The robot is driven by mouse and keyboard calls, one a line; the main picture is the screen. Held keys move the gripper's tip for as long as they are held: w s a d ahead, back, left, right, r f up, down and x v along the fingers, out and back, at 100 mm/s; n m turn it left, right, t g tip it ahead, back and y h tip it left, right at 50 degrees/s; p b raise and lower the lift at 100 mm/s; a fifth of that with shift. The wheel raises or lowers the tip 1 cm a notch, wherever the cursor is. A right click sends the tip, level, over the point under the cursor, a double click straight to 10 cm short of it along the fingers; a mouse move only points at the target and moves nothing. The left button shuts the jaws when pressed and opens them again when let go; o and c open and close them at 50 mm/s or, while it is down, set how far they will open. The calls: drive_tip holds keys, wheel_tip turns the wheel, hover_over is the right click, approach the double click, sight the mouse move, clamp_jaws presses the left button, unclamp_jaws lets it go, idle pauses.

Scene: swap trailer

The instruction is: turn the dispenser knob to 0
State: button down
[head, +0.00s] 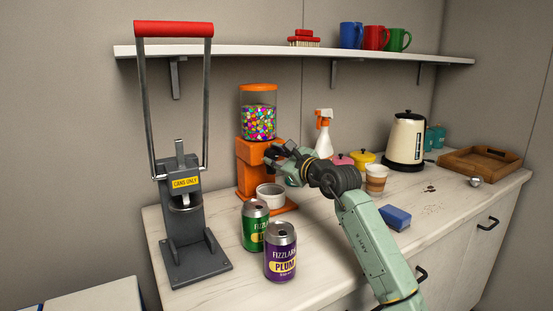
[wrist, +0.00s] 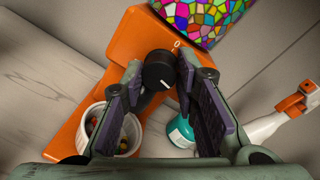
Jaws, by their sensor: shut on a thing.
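The orange dispenser (head: 250,170) stands on the counter, its clear hopper full of colourful candies. Its round black knob (wrist: 159,71) shows in the wrist view, with a short white line near its lower right part. A small pale mark, apparently a 0, is on the orange face (wrist: 177,45) above and right of the knob. My gripper (wrist: 161,74) is shut on the knob, a finger on each side of it. In the head view my gripper (head: 277,157) is at the dispenser's front and hides the knob.
A white cup (head: 270,194) with some candies stands under the dispenser. Green (head: 255,228) and purple (head: 281,255) cans stand in front. A spray bottle (head: 323,137), a kettle (head: 405,140), a striped cup (head: 376,179) and a blue sponge (head: 395,217) are to the right. A can crusher (head: 190,240) is left.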

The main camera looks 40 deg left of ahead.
drive_tip(key=c, duration=1.2)
unclamp_jaws()
drive_tip(key=shift+c, duration=0.2)
drive_tip(key=shift+d, duration=0.1)
drive_tip(key=v, duration=1.1)
drive_tip(key=shift+s+d, duration=0.2)
drive_tip(key=shift+d, duration=0.2)
drive_tip(key=shift+r, duration=0.1)
